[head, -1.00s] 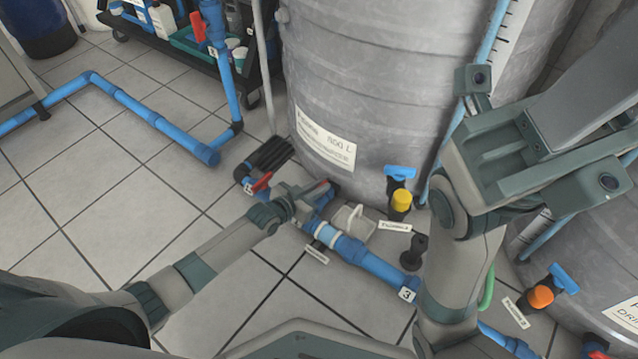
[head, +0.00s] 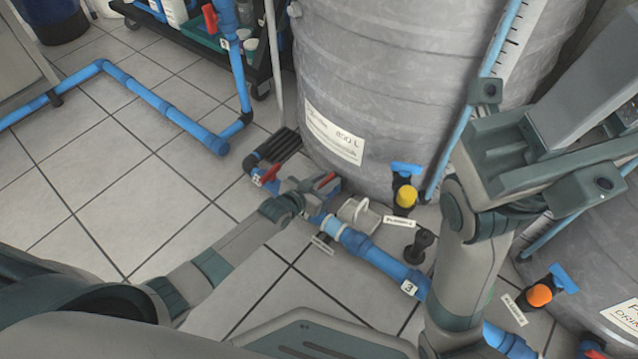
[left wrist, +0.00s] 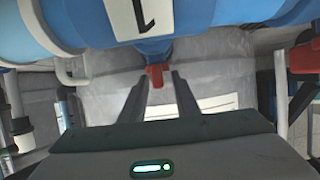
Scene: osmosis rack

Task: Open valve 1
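Valve 1 shows in the left wrist view as a blue pipe fitting (left wrist: 215,14) with a white label (left wrist: 142,14) that reads 1. Its red handle (left wrist: 154,77) points toward the gripper. My left gripper (left wrist: 159,80) is open, with one dark finger on each side of the handle and gaps visible between. In the head view my left gripper (head: 318,186) is low at the blue pipe, in front of the grey tank.
Another red-handled valve (head: 270,174) lies just left of the gripper, and the pipe marked 3 (head: 409,287) runs right. The large grey tank (head: 400,75) stands close behind. A yellow-capped valve (head: 405,196) is right of the gripper. Tiled floor (head: 100,210) at left is open.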

